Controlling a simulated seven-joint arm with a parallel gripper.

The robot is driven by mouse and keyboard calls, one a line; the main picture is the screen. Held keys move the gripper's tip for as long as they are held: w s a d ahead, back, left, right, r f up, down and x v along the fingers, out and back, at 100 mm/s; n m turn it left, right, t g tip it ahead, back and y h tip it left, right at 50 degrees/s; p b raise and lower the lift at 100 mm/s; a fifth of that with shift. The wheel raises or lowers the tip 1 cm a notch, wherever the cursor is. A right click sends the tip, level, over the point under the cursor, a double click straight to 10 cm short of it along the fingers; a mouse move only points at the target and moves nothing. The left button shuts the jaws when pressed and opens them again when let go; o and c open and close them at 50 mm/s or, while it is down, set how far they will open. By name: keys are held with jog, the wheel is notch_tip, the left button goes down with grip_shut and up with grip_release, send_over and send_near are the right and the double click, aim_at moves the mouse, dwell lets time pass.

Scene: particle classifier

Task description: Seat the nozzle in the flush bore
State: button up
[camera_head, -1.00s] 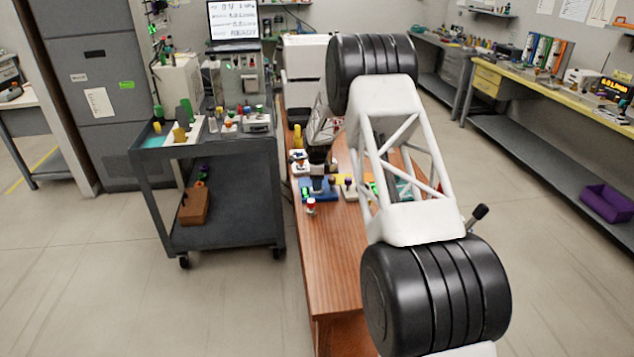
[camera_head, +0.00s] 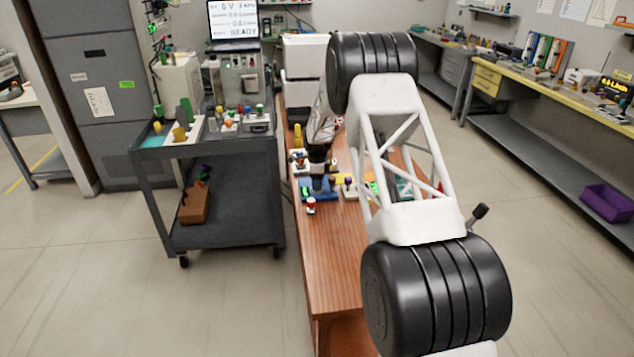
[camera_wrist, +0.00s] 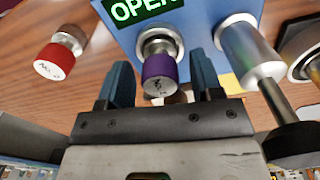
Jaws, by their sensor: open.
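A purple-capped nozzle (camera_wrist: 160,72) stands at a silver metal collar (camera_wrist: 160,41) on the blue block (camera_wrist: 122,31). How deep it sits in the bore cannot be told. My gripper (camera_wrist: 161,80) is open, with one blue finger on each side of the purple cap and visible gaps to it. A second nozzle with a red cap (camera_wrist: 52,61) is apart on the wooden table, left of the block. In the head view my gripper is small and partly hidden above the blue block (camera_head: 316,194), and the red cap (camera_head: 310,201) shows in front.
A silver cylinder with a black knob (camera_wrist: 248,50) stands close right of my right finger. A green OPEN sign (camera_wrist: 143,9) is on the block. The wooden table (camera_head: 334,275) is clear toward the front. A grey cart (camera_head: 215,150) stands left of it.

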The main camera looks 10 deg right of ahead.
notch_tip(320, 180, up, 12)
jog(key=shift+f, duration=0.15)
dwell(0.5)
dwell(0.6)
jog(key=s+r+n, duration=0.3)
jog(key=s+r, duration=0.5)
jog(key=s, duration=0.3)
jog(key=s+d+r+n+t, duration=0.1)
jog(key=s+r+n, duration=0.2)
jog(key=s+r, duration=0.6)
jog(key=s+r+n, duration=0.4)
jog(key=s+r, duration=0.2)
jog(key=s, duration=0.7)
jog(key=s+d+f+n+t, duration=0.1)
jog(key=s+n, duration=0.8)
jog(key=s, duration=2.9)
jog(key=shift+f+n+t, duration=0.3)
jog(key=shift+f, duration=0.5)
jog(key=shift+w, duration=0.2)
